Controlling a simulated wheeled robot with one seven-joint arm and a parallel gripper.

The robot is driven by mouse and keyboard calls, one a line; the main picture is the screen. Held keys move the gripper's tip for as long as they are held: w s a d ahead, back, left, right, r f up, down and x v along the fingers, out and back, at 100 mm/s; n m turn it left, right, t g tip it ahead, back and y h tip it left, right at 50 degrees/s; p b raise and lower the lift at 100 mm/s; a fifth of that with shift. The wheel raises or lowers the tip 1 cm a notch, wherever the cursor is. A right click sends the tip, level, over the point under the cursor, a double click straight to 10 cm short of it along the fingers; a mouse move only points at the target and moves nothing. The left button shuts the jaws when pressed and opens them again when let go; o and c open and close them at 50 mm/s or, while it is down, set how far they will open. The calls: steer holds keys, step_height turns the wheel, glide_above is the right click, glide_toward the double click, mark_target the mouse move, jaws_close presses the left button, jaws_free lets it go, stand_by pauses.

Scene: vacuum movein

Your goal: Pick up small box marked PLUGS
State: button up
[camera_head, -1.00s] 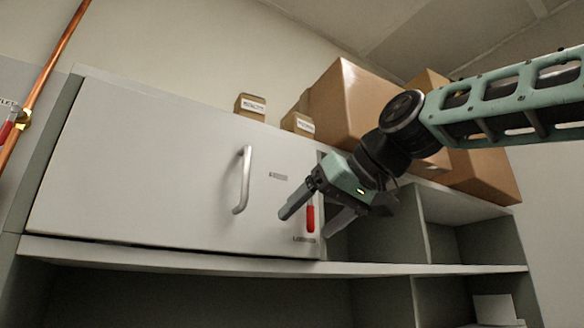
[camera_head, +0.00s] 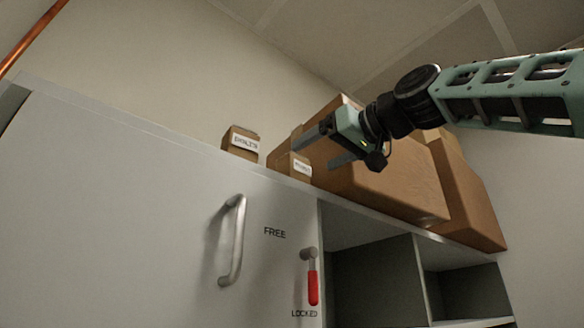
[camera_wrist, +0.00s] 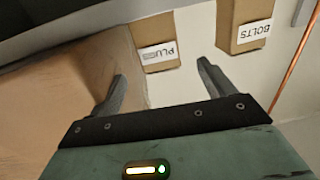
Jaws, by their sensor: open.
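The small brown box marked PLUGS (camera_wrist: 151,28) shows in the wrist view, with its white label facing me and reading upside down. It lies ahead of my gripper (camera_wrist: 161,70), between the lines of the two fingers. In the head view a small labelled box (camera_head: 290,168) at the cabinet top's front edge, beside the large carton, appears to be the same one; its label is too small to read. My gripper (camera_head: 316,153) is open and empty there, above and right of the small box. The fingers do not appear to touch it.
A small box marked BOLTS (camera_wrist: 245,22) stands beside it. Large brown cartons (camera_head: 395,188) crowd the cabinet top to the right. The cabinet door (camera_head: 130,215) is shut, with a metal handle (camera_head: 233,240) and red latch (camera_head: 313,288). A copper pipe (camera_head: 35,38) runs at left.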

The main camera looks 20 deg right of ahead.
mark_target(302, 163)
steer(key=p+x, duration=0.1)
steer(key=x, duration=0.3)
steer(key=shift+w+a+p, duration=0.15)
steer(key=shift+w+p, duration=0.2)
steer(key=p+x, duration=0.2)
steer(key=x, duration=0.1)
steer(key=p+x, duration=0.1)
steer(key=shift+w+a+r+p, duration=0.1)
steer(key=shift+w+r+p, duration=0.05)
steer(key=shift+r+p, duration=0.15)
steer(key=shift+w+a+f, duration=0.15)
steer(key=shift+w+f, duration=0.05)
steer(key=shift+w, duration=0.25)
steer(key=c, duration=1.2)
